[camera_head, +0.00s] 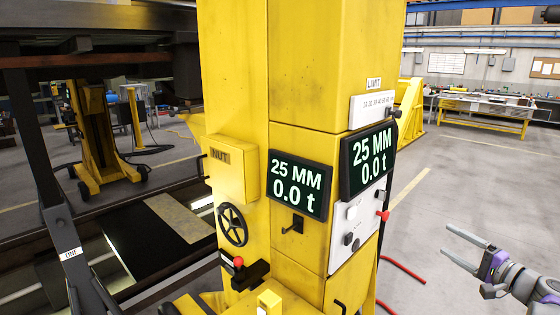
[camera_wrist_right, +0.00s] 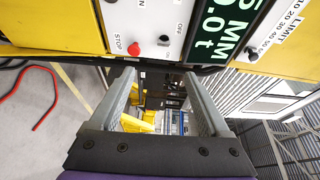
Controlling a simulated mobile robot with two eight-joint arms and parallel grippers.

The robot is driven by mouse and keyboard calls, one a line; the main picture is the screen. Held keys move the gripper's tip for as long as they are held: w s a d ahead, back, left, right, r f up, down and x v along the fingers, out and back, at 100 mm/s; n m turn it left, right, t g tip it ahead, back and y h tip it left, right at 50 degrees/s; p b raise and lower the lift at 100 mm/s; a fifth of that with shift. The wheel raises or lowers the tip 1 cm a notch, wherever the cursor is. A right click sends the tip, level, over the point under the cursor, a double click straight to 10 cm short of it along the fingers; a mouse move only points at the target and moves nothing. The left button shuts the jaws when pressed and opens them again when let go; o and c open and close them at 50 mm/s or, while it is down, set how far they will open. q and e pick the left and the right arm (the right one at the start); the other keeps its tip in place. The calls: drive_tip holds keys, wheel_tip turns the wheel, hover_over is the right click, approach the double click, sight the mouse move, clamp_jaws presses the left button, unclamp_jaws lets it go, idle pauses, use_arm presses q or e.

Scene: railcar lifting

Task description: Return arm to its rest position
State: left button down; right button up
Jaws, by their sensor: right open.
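My right gripper (camera_head: 466,252) is at the lower right of the head view, open and empty, apart from the yellow lifting column. Its two fingers also show spread apart in the right wrist view (camera_wrist_right: 168,95), with nothing between them. The yellow column (camera_head: 305,60) stands upright in the middle. A control panel (camera_head: 350,225) with a red knob (camera_head: 383,215) is on its right side. That panel with its STOP button (camera_wrist_right: 134,49) shows at the top of the right wrist view. My left gripper is not in view.
Two displays (camera_head: 297,185) (camera_head: 368,160) read 25 MM and 0.0 t. A handwheel (camera_head: 232,225) and a red-knobbed lever (camera_head: 240,268) are on the column's left. A red hose (camera_head: 402,268) lies on the floor. A workbench (camera_head: 485,112) stands far right, with open floor before it.

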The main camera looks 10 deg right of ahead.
drive_tip(key=s+a+f+n+g, duration=0.25)
drive_tip(key=a+f+g, duration=0.2)
drive_tip(key=a, duration=0.85)
drive_tip(key=s+a+f+n+g, duration=0.1)
drive_tip(key=a+f+n+g, duration=0.3)
drive_tip(key=a, duration=0.9)
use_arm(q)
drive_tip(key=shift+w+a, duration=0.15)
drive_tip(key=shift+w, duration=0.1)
use_arm(e)
drive_tip(key=s+a+f+n+g+h, duration=0.1)
drive_tip(key=s+a+f+n, duration=0.1)
drive_tip(key=s, duration=0.5)
drive_tip(key=s+a+f+n+h, duration=0.2)
drive_tip(key=s+a+f+n, duration=0.1)
drive_tip(key=s+f, duration=0.4)
drive_tip(key=s+a+f+n+g+h, duration=0.1)
drive_tip(key=s+a+f+n+h, duration=0.1)
drive_tip(key=s, duration=0.6)
wheel_tip(320, 180, down, 3)
drive_tip(key=a+n, duration=0.1)
drive_tip(key=a, duration=0.1)
drive_tip(key=shift+a+g, duration=0.35)
drive_tip(key=shift+a, duration=0.05)
drive_tip(key=shift+w, duration=0.1)
